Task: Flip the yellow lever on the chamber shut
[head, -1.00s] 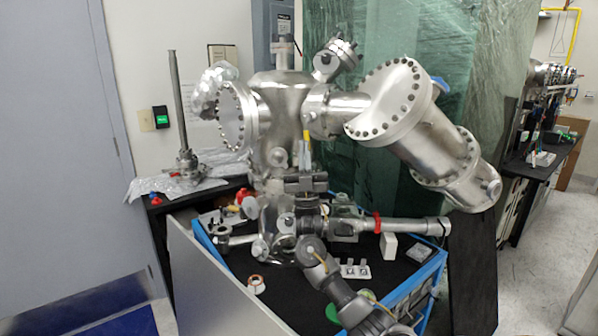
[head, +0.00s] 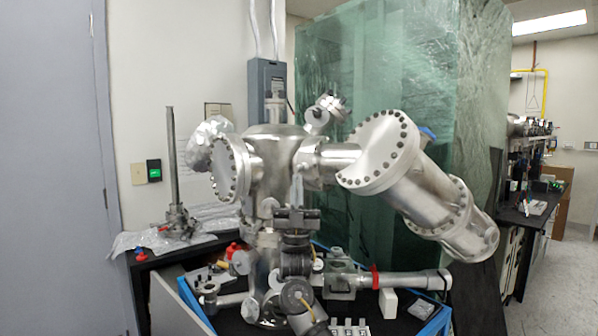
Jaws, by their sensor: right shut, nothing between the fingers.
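The steel chamber (head: 276,150) stands in the middle of the head view, with a bolted round flange on its left and a large angled cylinder on its right. My right gripper (head: 297,180) is in front of the chamber, pointing up, with its pale fingers shut together and empty. My right arm comes up from the bottom of the view. I cannot make out the yellow lever; the fingers may cover it. Whether the fingers touch the chamber cannot be told. My left gripper is not in view.
The large bolted cylinder (head: 425,190) juts out right of the gripper. A horizontal steel tube with a red ring (head: 375,277) lies low on the right, above the blue-edged cart (head: 436,322). A thin upright post (head: 172,160) stands on foil at left.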

